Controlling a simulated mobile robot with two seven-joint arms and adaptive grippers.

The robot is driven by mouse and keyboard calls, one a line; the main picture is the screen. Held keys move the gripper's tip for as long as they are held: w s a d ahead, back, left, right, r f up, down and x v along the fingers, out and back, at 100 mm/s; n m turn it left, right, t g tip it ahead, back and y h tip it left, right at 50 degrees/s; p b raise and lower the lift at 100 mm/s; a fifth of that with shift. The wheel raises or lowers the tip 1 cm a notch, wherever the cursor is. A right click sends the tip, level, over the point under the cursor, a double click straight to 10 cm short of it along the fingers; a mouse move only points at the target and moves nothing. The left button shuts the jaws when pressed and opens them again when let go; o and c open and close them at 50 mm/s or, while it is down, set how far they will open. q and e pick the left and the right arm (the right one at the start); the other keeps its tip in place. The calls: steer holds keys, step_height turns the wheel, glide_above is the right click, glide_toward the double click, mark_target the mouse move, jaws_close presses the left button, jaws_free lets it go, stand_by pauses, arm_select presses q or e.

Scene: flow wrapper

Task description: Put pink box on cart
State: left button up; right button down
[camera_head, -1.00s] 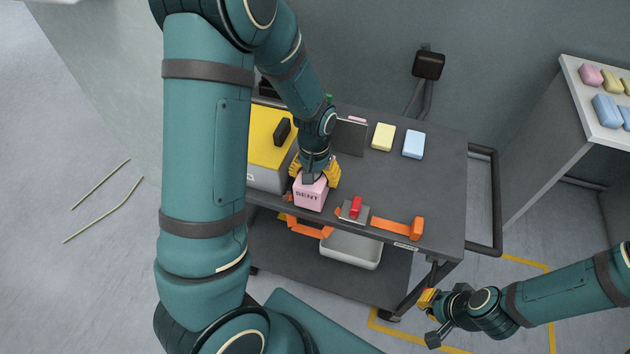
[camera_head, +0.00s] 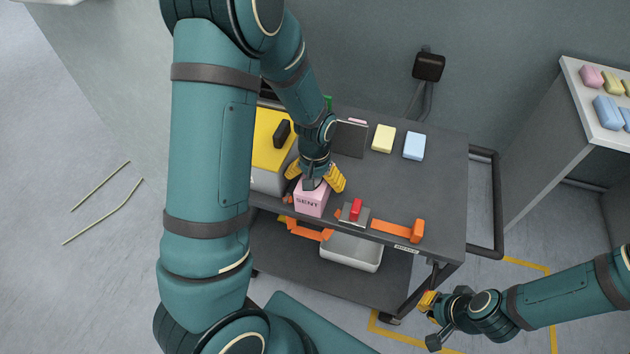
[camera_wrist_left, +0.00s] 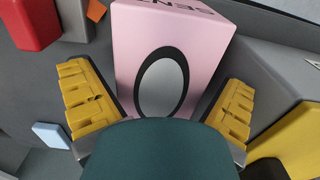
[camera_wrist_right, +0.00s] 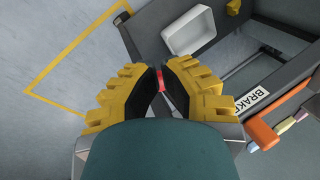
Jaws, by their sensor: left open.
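The pink box (camera_head: 310,200), lettered "SENT", stands on the top of the dark cart (camera_head: 440,180), near its front edge. My left gripper (camera_head: 316,180) is open just above and behind the box, its yellow fingers spread. In the left wrist view the pink box (camera_wrist_left: 175,50) stands between the two fingers (camera_wrist_left: 160,105), with a gap at each side. A grey oval in a black ring shows on the box.
A yellow-topped grey machine (camera_head: 268,140) is left of the box. Yellow (camera_head: 383,137) and blue (camera_head: 414,145) blocks lie behind. A white bin (camera_head: 351,250) is below. The top's right side is clear.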

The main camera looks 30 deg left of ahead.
arm_select(q)
step_height(320, 180, up, 12)
steer(key=p, duration=0.2)
steer(key=shift+f+p, duration=0.15)
steer(key=shift+p, duration=0.15)
stand_by(0.3)
